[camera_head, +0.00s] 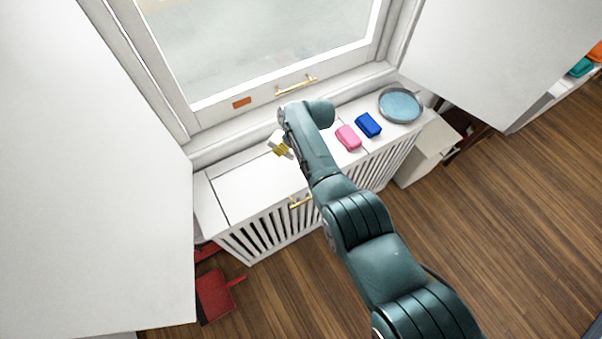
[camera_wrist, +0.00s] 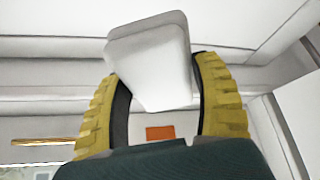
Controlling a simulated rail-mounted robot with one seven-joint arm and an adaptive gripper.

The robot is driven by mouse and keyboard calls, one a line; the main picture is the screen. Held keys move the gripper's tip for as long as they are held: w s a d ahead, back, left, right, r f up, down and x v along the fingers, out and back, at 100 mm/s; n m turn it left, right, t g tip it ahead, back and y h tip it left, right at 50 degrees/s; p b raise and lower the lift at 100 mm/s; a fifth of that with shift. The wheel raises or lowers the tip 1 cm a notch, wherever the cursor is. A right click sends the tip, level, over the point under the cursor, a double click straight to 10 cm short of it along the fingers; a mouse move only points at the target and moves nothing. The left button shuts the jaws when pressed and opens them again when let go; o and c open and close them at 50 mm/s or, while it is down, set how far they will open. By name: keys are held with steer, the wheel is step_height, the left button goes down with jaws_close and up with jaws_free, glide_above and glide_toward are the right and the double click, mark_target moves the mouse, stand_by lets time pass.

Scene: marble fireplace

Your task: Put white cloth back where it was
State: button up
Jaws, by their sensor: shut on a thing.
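The white cloth (camera_wrist: 150,60) is a block-like piece with rounded edges. It sits between the two yellow fingers of my gripper (camera_wrist: 155,90) in the wrist view, with its upper part sticking out past the fingertips. In the head view my gripper (camera_head: 280,147) is above the left part of the white slatted cabinet (camera_head: 245,182), below the window, and a small white part of the cloth (camera_head: 275,138) shows beside the fingers. My gripper is shut on the cloth. The cloth appears held above the cabinet top; the exact height cannot be told.
A pink block (camera_head: 348,138), a blue block (camera_head: 368,125) and a round blue tray (camera_head: 400,105) sit on the cabinet's right part. The left part of its top looks bare. A window with a gold handle (camera_head: 296,85) stands behind. White panels rise at both sides.

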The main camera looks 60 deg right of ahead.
steer(key=shift+m+g, duration=0.4)
steer(key=shift+g, duration=0.2)
steer(key=s+d+f+b, duration=0.1)
steer(key=f, duration=0.1)
steer(key=s+d+f+b, duration=0.1)
steer(key=s+f+b, duration=0.1)
steer(key=s+d+f+b, duration=0.1)
steer(key=s+f+b, duration=0.1)
steer(key=f, duration=0.1)
steer(key=shift+s+d, duration=0.1)
steer(key=shift+s, duration=0.1)
step_height(320, 180, down, 4)
steer(key=b, duration=0.4)
steer(key=shift+f, duration=0.2)
steer(key=shift+r, duration=0.1)
steer(key=shift+c, duration=0.3)
steer(key=o, duration=1.2)
steer(key=shift+p, duration=0.3)
steer(key=shift+r, duration=0.1)
steer(key=p+v, duration=1.2)
